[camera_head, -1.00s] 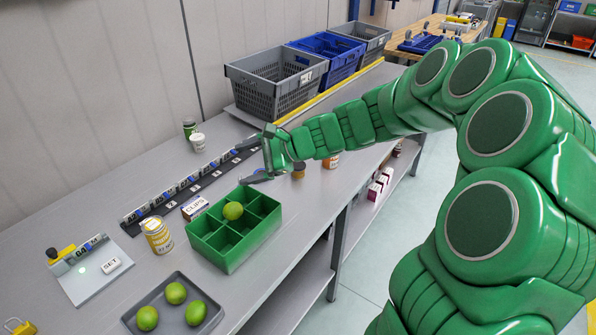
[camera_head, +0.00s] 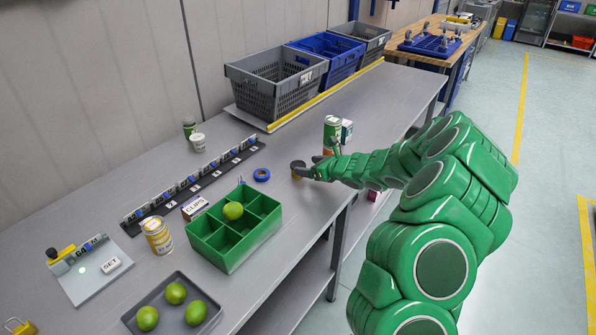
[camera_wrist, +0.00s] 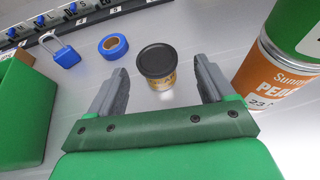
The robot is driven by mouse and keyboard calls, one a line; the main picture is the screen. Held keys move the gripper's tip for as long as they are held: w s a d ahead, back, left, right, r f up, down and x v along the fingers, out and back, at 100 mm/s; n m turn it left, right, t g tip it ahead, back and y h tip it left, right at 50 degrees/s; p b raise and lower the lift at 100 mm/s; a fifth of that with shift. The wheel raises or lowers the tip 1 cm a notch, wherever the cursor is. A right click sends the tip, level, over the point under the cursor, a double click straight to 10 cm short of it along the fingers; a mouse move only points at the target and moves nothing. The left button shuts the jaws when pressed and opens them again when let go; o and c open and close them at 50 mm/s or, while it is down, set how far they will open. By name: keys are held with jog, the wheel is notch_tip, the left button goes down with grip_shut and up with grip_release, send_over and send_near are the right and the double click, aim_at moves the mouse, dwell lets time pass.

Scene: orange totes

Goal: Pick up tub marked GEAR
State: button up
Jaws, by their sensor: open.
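A small tub (camera_wrist: 157,78) with a black lid and a yellowish label stands upright on the bench in the wrist view. Its print is too small to read for certain. My gripper (camera_wrist: 158,92) is open and empty, with one finger on each side of the tub and the tub slightly ahead. No contact shows. In the head view my gripper (camera_head: 303,169) is low over the bench, right of the green divided bin, and mostly hides the tub (camera_head: 296,177).
Close right of my gripper stands an orange can (camera_wrist: 272,75) with a green can (camera_head: 332,128) on top. A blue tape roll (camera_wrist: 113,46) and blue padlock (camera_wrist: 67,56) lie to the left. The green divided bin (camera_head: 228,262) holds a lime. Crates stand behind.

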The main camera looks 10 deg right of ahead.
aim_at(299, 165)
jog(key=shift+w+f, duration=0.1)
jog(key=shift+f, duration=0.1)
jog(key=shift+x, duration=0.95)
jog(key=shift+a+x, duration=0.15)
jog(key=shift+x, duration=1.25)
jog(key=shift+a+x, duration=0.15)
jog(key=shift+x, duration=1.3)
jog(key=shift+r, duration=0.2)
jog(key=shift+c, duration=0.5)
jog(key=c, duration=0.9)
